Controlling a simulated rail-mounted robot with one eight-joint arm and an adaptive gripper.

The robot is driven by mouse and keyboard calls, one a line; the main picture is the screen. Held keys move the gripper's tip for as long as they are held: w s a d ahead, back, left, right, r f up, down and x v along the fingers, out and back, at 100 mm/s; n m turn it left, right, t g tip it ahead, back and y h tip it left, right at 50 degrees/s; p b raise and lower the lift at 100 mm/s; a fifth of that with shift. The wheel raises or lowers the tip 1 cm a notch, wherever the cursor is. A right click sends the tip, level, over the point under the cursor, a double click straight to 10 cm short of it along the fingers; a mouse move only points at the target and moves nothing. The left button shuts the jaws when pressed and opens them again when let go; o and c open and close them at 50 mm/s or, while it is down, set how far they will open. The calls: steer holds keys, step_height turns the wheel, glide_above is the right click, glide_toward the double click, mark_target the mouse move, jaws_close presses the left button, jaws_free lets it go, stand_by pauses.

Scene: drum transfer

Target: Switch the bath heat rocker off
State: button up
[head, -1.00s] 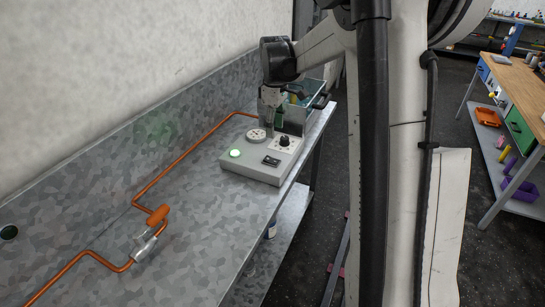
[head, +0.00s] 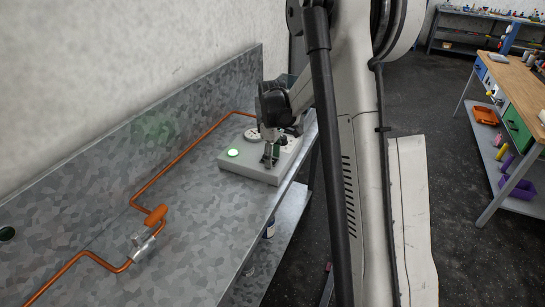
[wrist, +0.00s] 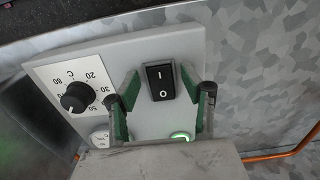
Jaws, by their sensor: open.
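The black bath heat rocker (wrist: 160,83), marked I and O, is set in the grey control box (head: 247,173). In the wrist view it lies between the two green-padded fingertips of my gripper (wrist: 160,76). The jaws are open and empty, one finger on each side of the rocker. I cannot tell whether they touch the box, or which end of the rocker is pressed in. In the head view my gripper (head: 270,157) is low over the front right of the box and hides the rocker. A round green-ringed light (wrist: 181,137) glows on the box.
A black temperature dial (wrist: 76,97) on a white scale sits left of the rocker in the wrist view. A copper pipe (head: 170,181) with an orange-handled valve (head: 155,215) runs along the metal bench (head: 200,245). The bench front is mostly clear.

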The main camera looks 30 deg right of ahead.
steer(key=shift+c, duration=0.4)
jaws_close()
steer(key=shift+w+a+f+g+h+b, duration=0.2)
steer(key=shift+g+h+b, duration=0.2)
steer(key=shift+g+b, duration=0.4)
steer(key=shift+r+g+h+b, duration=0.3)
steer(key=shift+g+h+b, duration=0.3)
steer(key=shift+b, duration=0.1)
steer(key=shift+o, duration=0.4)
jaws_free()
steer(key=shift+w+r, duration=0.1)
steer(key=shift+r, duration=0.05)
